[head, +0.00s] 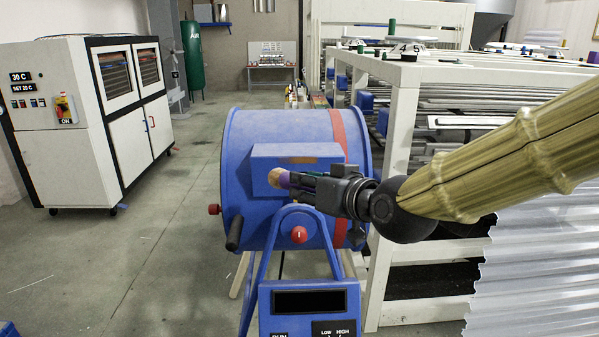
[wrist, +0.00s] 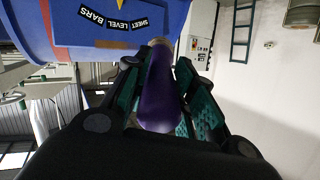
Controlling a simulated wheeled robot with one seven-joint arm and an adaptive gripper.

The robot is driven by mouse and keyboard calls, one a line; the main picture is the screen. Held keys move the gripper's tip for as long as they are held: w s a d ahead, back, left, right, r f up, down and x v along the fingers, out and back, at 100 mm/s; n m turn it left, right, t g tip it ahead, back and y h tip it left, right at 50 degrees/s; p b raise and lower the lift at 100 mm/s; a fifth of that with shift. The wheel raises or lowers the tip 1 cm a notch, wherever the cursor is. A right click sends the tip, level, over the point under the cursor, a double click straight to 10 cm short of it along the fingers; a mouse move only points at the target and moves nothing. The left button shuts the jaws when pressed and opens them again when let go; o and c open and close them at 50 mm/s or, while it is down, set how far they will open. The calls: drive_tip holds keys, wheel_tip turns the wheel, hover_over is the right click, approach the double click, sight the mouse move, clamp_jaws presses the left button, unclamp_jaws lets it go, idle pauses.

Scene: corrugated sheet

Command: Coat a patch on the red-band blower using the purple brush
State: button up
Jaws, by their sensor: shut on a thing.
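The red-band blower (head: 240,140) is a blue drum in the middle of the head view, with a red band (head: 341,136) near its right end. A raised blue box on its side carries a brownish patch (head: 298,160). My gripper (head: 293,182) is in front of this box, shut on the purple brush (wrist: 160,95). In the head view, the brush's tan tip (head: 275,178) points left, slightly below and left of the patch. I cannot tell whether the tip touches the blower. The blower (wrist: 120,35) also fills the wrist view's upper left. My fingers hide part of the brush.
A blue stand with a control panel (head: 309,300) is in front of the blower. A white rack (head: 400,140) with metal sheets is close on the right, and corrugated sheet (head: 535,270) at lower right. A white cabinet (head: 85,120) stands left. The floor between cabinet and blower is clear.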

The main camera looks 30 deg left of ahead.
sight(278, 178)
drive_tip(key=shift+w+a, duration=0.1)
drive_tip(key=w+a, duration=0.4)
drive_tip(key=w, duration=0.2)
drive_tip(key=shift+w+p, duration=0.3)
drive_tip(key=shift+p, duration=0.05)
idle(0.4)
drive_tip(key=shift+w+a, duration=0.25)
drive_tip(key=shift+w, duration=0.15)
idle(0.7)
drive_tip(key=shift+w+d, duration=1.05)
drive_tip(key=shift+d, duration=0.75)
drive_tip(key=s+a, duration=0.1)
drive_tip(key=a, duration=0.1)
drive_tip(key=s+a, duration=0.1)
drive_tip(key=shift+a, duration=0.35)
drive_tip(key=shift+d, duration=0.1)
